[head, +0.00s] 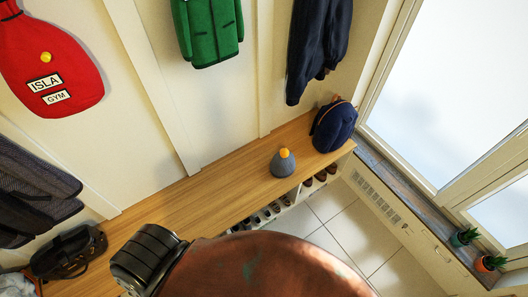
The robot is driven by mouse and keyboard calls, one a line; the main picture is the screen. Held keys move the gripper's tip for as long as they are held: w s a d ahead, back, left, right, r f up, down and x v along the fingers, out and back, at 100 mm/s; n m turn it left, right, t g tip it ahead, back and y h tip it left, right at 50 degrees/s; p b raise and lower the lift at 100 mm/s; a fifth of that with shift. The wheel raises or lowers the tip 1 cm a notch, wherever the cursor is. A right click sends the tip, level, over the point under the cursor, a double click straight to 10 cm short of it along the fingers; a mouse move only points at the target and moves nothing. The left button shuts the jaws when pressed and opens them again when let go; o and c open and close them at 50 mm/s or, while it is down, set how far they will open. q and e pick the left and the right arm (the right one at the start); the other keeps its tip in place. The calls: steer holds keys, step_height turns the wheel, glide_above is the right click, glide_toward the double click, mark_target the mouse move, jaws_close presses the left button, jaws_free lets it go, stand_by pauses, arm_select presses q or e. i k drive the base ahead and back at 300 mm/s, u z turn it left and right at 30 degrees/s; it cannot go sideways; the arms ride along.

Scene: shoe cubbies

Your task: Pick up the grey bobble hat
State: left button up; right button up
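The grey bobble hat (283,168) has an orange bobble on top. It stands upright on the wooden bench top (215,190), right of the middle of the head view, close to the bench's front edge. Nothing touches it. Neither of my grippers is in view, so I cannot see whether they are open or shut.
A navy backpack (333,128) sits at the bench's right end. A dark bag or helmet-like item (68,252) is at the left end. Shoes fill cubbies below. A red bag (50,70), green jacket (208,28) and dark garment (318,45) hang above. The bench's middle is clear.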

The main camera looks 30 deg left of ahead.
mark_target(283, 164)
steer(key=u, duration=1)
steer(key=i, duration=0.9)
steer(key=u, duration=0.95)
